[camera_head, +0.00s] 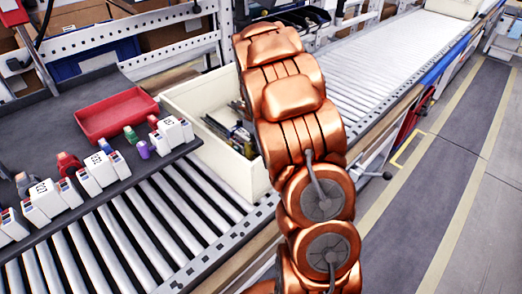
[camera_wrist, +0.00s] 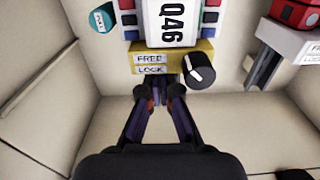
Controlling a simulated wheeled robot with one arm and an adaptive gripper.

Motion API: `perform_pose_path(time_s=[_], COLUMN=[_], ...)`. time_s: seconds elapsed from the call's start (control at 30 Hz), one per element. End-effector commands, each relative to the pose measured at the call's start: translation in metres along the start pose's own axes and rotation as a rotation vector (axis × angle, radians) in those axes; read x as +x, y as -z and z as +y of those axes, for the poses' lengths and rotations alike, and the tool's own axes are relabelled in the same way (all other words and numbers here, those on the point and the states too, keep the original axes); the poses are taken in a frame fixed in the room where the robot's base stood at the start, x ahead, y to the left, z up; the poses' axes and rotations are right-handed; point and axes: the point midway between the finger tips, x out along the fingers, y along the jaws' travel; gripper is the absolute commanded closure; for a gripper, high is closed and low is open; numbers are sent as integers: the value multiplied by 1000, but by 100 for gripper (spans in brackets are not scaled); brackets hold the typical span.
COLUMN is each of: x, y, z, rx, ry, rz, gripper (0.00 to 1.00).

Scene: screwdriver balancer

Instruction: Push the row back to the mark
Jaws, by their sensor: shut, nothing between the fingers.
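A row of white numbered blocks (camera_head: 100,168) stands along the front edge of a dark table (camera_head: 40,125) in the head view. I cannot make out a mark. My gripper (camera_wrist: 158,92) is shut and empty in the wrist view; in the head view my arm hides it. Just beyond its fingertips is a white unit labelled 046 (camera_wrist: 172,22), with a yellow FREE/LOCK plate (camera_wrist: 172,57) and a black knob (camera_wrist: 198,70). I cannot tell whether the fingertips touch the plate. Pale walls surround the gripper.
A cream bin (camera_head: 236,168) holding long, thin items stands beside the table. A red tray (camera_head: 117,114) and small coloured caps are on the table. A roller conveyor (camera_head: 130,235) runs in front.

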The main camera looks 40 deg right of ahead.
Motion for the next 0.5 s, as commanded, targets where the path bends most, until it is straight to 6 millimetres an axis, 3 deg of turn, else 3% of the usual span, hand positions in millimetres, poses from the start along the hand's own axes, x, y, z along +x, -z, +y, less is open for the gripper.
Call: perform_pose_path(time_s=[0.5], x=[0], y=[-7], z=[0], rx=[0], ry=[1], rz=[-5], gripper=[100])
